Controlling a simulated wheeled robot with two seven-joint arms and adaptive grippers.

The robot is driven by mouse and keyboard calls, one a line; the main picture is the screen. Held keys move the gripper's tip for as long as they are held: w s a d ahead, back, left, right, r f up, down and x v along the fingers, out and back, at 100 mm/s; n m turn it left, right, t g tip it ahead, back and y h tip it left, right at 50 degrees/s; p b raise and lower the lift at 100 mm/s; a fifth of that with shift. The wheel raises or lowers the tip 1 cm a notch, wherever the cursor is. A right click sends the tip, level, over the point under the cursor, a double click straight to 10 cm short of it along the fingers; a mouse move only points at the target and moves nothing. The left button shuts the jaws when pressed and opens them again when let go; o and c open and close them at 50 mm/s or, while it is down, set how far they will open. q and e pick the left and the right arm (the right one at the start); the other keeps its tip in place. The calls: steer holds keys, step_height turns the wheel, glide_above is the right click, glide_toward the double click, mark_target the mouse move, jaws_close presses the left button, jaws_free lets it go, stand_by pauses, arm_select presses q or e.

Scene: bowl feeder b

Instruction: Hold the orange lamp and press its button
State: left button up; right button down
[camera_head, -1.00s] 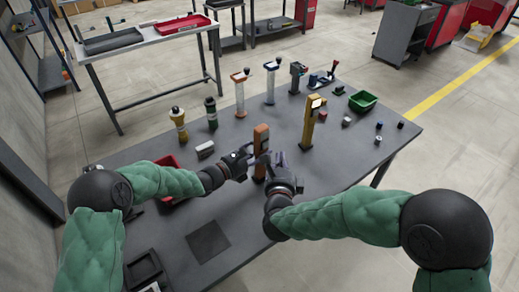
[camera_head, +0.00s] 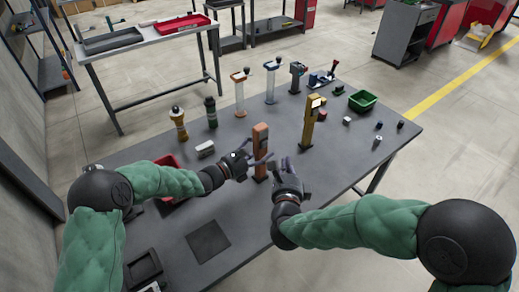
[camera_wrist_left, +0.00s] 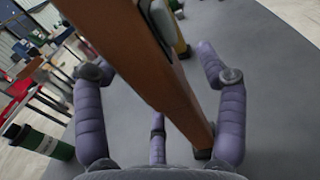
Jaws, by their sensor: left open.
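The orange lamp (camera_head: 260,153) is a tall post standing upright on the dark table. My left gripper (camera_head: 260,162) is open at the lamp, coming from the left. In the left wrist view the orange post (camera_wrist_left: 140,60) passes between the spread purple fingers of my left gripper (camera_wrist_left: 160,110), with gaps visible on both sides. A pale panel shows near the post's top there; I cannot make out a button. My right gripper (camera_head: 287,172) is just right of and in front of the lamp, apart from it, fingers toward the back; its opening is too small to judge.
A yellow post device (camera_head: 309,122) stands behind right of the lamp. A green bin (camera_head: 362,101) and small parts lie on the right. Yellow (camera_head: 179,122) and dark green (camera_head: 211,112) cylinders stand at the back left. A red tray (camera_head: 166,161) lies near my left forearm. The front right table is clear.

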arm_select(q)
steer(key=p+v, duration=0.1)
steer(key=v, duration=1.9)
steer(key=shift+p, duration=0.4)
steer(key=shift+w, duration=0.1)
